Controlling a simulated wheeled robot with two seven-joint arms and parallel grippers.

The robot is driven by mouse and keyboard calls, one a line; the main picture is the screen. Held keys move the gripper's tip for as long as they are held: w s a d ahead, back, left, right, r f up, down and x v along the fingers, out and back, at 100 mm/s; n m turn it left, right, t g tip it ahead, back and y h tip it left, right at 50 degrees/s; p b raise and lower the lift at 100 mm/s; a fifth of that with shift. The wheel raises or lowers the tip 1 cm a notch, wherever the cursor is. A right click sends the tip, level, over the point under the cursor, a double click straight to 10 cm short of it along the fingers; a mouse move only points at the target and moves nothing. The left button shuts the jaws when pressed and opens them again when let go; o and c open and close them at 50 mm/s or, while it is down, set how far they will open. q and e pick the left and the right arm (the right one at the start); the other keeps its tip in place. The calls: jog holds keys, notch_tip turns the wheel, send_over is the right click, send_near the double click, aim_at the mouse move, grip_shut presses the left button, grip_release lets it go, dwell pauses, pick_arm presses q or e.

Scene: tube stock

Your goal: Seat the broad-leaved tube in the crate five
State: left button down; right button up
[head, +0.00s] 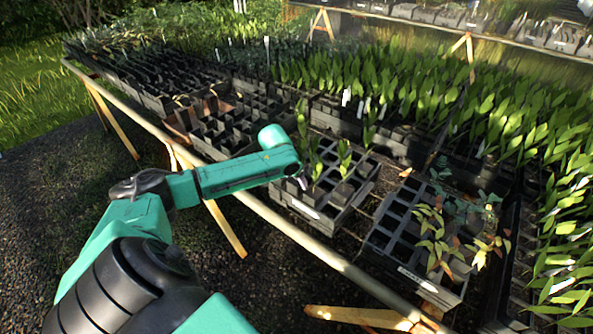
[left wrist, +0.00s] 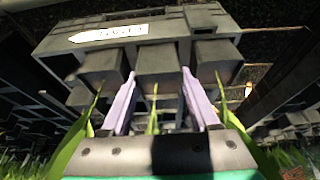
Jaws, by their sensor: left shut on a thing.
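My left gripper (head: 303,181) is over the front middle crate (head: 310,208), a black crate with square cells and a pale label. In the left wrist view, the fingers of my left gripper (left wrist: 158,100) are shut on a dark square tube (left wrist: 157,62). Broad green leaves (head: 316,160) rise beside the gripper in the head view; a leaf also shows between the fingers in the wrist view (left wrist: 152,112). The tube's base is hidden, so I cannot tell how deep it sits. The label (left wrist: 108,33) is too unclear to read. My right gripper is not in view.
Another labelled crate (head: 408,270) stands to the right, with reddish-leaved plants (head: 437,235) and empty cells. A mostly empty crate (head: 222,130) lies behind left. Dense leafy stock (head: 420,85) fills the back. A wooden rail (head: 290,232) runs along the bench front.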

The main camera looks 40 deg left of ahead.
pick_arm(q)
jog(key=shift+f, duration=0.25)
jog(key=shift+f, duration=0.15)
jog(key=shift+c, duration=0.2)
grip_release()
jog(key=shift+s, duration=0.1)
jog(key=shift+f, duration=0.1)
jog(key=p+v, duration=0.1)
jog(key=v, duration=1.4)
